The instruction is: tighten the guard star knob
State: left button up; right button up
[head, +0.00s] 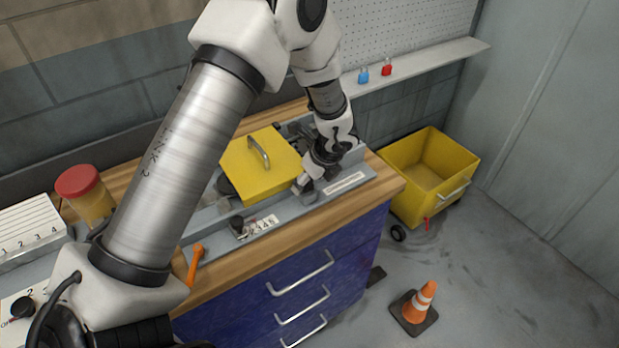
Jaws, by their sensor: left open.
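The yellow guard (250,180) with a grey bar handle (259,152) lies over the middle of the grey machine bed on the bench. My left gripper (306,184) is open, just right of the guard's right edge, low over the bed. I cannot make out anything between its fingers. A small dark knob (237,223) stands at the front of the bed, beside a label. I cannot tell whether it is the guard star knob; the gripper and wrist hide the bed at the guard's right side. My right gripper is not in view.
An orange lever (195,262) sticks up at the bench's front left. A red-lidded jar (88,197) and a numbered white box (28,228) stand at the left. A yellow cart (420,178) and traffic cone (418,303) are on the floor at right. Padlocks (363,75) sit on the shelf.

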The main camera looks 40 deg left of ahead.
pick_arm(q)
jog(key=shift+s+r, duration=0.35)
jog(key=shift+s, duration=0.1)
jog(key=c, duration=0.5)
jog(key=shift+d, duration=0.1)
jog(key=c, duration=0.6)
jog(key=shift+w, duration=0.15)
jog(key=shift+c, duration=0.2)
jog(key=m+b, duration=0.1)
jog(key=b, duration=0.1)
jog(key=f+m+t+b, duration=0.1)
jog(key=m+b, duration=0.1)
jog(key=shift+s+m+h, duration=0.2)
jog(key=shift+m+h, duration=0.1)
jog(key=shift+r+m+t, duration=0.25)
jog(key=shift+m+t, duration=0.15)
jog(key=shift+m, duration=0.1)
jog(key=shift+r, duration=0.15)
jog(key=o, duration=1.1)
jog(key=shift+o, duration=0.2)
jog(key=shift+w+a, duration=0.15)
jog(key=shift+a, duration=0.1)
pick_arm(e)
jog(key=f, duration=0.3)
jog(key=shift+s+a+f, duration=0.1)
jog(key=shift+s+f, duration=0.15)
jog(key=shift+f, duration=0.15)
